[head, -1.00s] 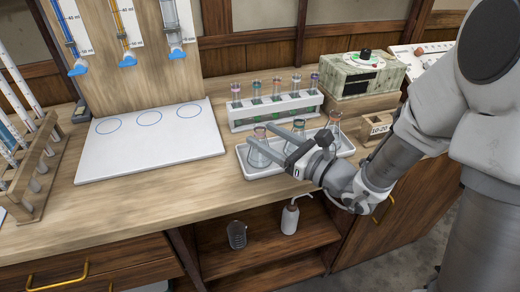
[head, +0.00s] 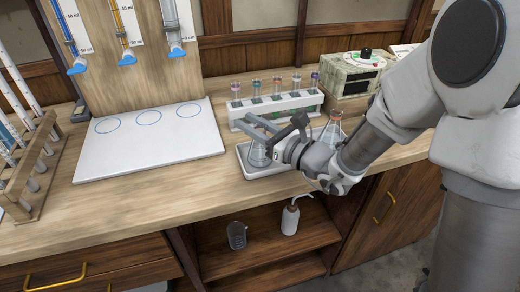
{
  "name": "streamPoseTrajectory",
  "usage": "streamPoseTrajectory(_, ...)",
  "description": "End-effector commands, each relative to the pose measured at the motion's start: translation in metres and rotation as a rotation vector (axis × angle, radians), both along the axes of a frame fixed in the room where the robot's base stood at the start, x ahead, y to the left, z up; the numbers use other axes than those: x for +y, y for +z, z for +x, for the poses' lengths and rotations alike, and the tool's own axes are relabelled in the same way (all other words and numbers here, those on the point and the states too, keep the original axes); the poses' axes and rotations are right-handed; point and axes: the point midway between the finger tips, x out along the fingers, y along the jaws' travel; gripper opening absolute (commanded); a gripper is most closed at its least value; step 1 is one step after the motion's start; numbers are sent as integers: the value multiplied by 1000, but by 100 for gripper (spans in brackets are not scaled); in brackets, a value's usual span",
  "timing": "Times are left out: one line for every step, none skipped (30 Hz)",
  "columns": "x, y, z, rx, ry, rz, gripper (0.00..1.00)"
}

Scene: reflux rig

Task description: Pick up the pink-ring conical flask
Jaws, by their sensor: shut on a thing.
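Clear conical flasks stand in a white tray (head: 245,168) on the bench. The left flask (head: 258,157) is between the two fingers of my gripper (head: 259,130), which is shut on its upper part. Its ring is hidden by the fingers, so I cannot tell its colour now. The flask's base appears at the tray floor; I cannot tell whether it touches. The right flask (head: 332,132) stands upright behind my wrist, with an orange-red band at its neck. The middle flask is hidden behind my gripper and wrist.
A white rack (head: 240,122) with several coloured-ring tubes stands just behind the tray. A white board (head: 150,155) with blue circles lies to the left. A green box (head: 352,75) is at back right. A wash bottle (head: 290,217) and a beaker (head: 237,235) stand on the shelf below.

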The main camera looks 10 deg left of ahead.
Motion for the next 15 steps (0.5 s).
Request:
streamPoseTrajectory(0,0,0,0,0,0,6)
streamPoseTrajectory(0,0,0,0,0,0,0)
streamPoseTrajectory(0,0,0,0,0,0,0)
streamPoseTrajectory(0,0,0,0,0,0,0)
streamPoseTrajectory(0,0,0,0,0,0,0)
streamPoseTrajectory(0,0,0,0,0,0,0)
streamPoseTrajectory(0,0,0,0,0,0,0)
streamPoseTrajectory(0,0,0,0,0,0,0)
streamPoseTrajectory(0,0,0,0,0,0,0)
streamPoseTrajectory(0,0,0,0,0,0,0)
streamPoseTrajectory(0,0,0,0,0,0,0)
streamPoseTrajectory(0,0,0,0,0,0,0)
streamPoseTrajectory(0,0,0,0,0,0,0)
streamPoseTrajectory(0,0,0,0,0,-1,0)
streamPoseTrajectory(0,0,0,0,0,-1,0)
